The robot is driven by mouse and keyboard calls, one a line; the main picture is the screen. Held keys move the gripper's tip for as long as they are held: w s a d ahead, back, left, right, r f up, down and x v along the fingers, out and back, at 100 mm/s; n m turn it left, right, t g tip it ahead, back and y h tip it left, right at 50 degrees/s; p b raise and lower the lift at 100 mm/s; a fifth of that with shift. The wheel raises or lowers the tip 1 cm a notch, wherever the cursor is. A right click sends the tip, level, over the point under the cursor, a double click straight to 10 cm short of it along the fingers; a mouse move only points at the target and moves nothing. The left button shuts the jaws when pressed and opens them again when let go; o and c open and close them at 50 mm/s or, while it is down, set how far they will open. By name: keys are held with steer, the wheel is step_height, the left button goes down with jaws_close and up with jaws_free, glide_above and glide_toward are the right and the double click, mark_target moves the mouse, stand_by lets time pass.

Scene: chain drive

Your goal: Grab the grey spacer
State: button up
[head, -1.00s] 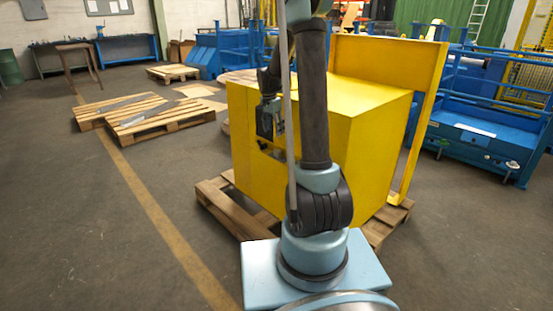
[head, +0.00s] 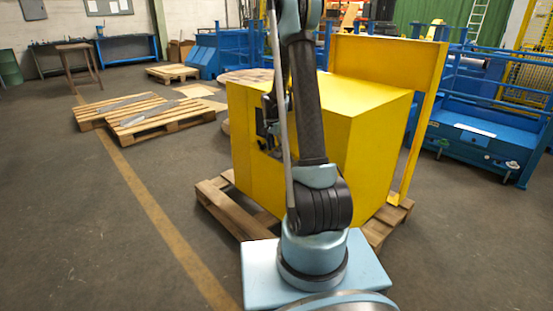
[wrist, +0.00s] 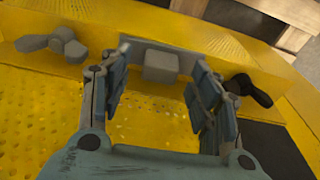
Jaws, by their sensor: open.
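In the wrist view a small grey block (wrist: 160,67), which looks like the grey spacer, sits in front of a wider grey plate (wrist: 150,50) on a yellow surface. My gripper (wrist: 158,87) is open, with one finger on each side of the block's line of sight. The block appears beyond the fingertips, and nothing is between the pads. In the head view my gripper is at the recess in the side of the yellow housing (head: 375,125), mostly hidden by my arm. The spacer cannot be made out there.
In the wrist view, grey knob-like parts (wrist: 68,43) lie left of the fingers and a black part (wrist: 248,90) lies close to the right finger. The housing stands on a wooden pallet (head: 215,208). Open floor lies to the left, with more pallets (head: 165,120) beyond.

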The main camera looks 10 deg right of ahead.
steer(key=shift+d+f, duration=0.1)
steer(key=shift+f, duration=0.75)
steer(key=c, duration=1.2)
